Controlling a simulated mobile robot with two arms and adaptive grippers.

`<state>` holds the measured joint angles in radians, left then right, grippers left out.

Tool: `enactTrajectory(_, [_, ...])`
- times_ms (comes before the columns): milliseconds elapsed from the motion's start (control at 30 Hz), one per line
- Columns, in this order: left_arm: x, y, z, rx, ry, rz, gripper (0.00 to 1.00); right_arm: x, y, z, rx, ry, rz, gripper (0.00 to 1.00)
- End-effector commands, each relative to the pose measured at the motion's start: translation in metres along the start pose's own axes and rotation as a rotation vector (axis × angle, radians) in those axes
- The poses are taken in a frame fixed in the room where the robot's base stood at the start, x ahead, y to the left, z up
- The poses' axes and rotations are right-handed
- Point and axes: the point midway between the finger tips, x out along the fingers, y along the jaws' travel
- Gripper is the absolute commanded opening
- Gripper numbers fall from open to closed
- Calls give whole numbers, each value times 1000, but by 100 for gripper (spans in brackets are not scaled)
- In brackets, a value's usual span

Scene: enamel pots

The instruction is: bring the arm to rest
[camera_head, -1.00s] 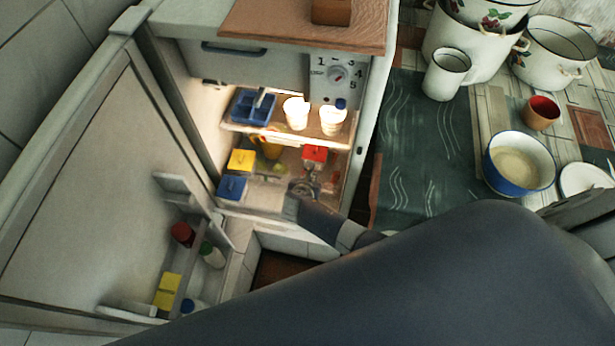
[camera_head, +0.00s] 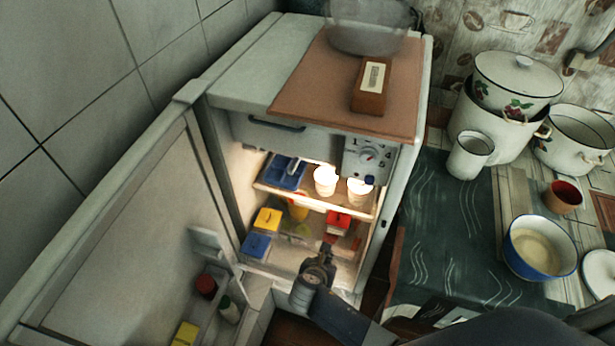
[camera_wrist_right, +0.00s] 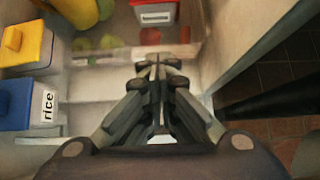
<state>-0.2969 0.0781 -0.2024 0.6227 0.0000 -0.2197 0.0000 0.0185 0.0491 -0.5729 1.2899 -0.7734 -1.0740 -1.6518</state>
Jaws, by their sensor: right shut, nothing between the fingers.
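My right gripper (camera_head: 318,266) is at the front of the open, lit fridge (camera_head: 213,170), near the lower shelf and below a red box (camera_head: 338,222). In the right wrist view my right gripper (camera_wrist_right: 159,66) has its fingers together with nothing between them. The red box (camera_wrist_right: 155,12) is beyond the fingertips there, apart from them. My right arm comes in from the bottom right of the head view. My left gripper is in neither current view.
The fridge door (camera_head: 130,245) stands open on the left, with jars in its rack. Yellow (camera_head: 267,220) and blue (camera_head: 256,245) boxes sit on the lower shelf. On the right, a counter holds enamel pots (camera_head: 498,125), a mug (camera_head: 470,154) and a blue bowl (camera_head: 539,247).

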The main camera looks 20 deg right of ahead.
Motion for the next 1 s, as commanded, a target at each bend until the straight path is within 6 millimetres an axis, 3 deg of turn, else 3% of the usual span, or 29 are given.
enactTrajectory(267, [0, -3, 6, -1, -9, -3, 0, -6, -5, -2, 97, 23, -6, 0])
enactTrajectory(467, [0, -3, 6, -2, -10, -3, 0, -38, -36, -10, 607, 145, -70, 0])
enactTrajectory(800, [0, -3, 6, -2, -9, -3, 0, -124, -98, -7, 1608, 347, -290, 0])
enactTrajectory(1000, [0, -2, 6, -2, -8, -3, 0, -167, -119, 3, 1965, 409, -400, 0])
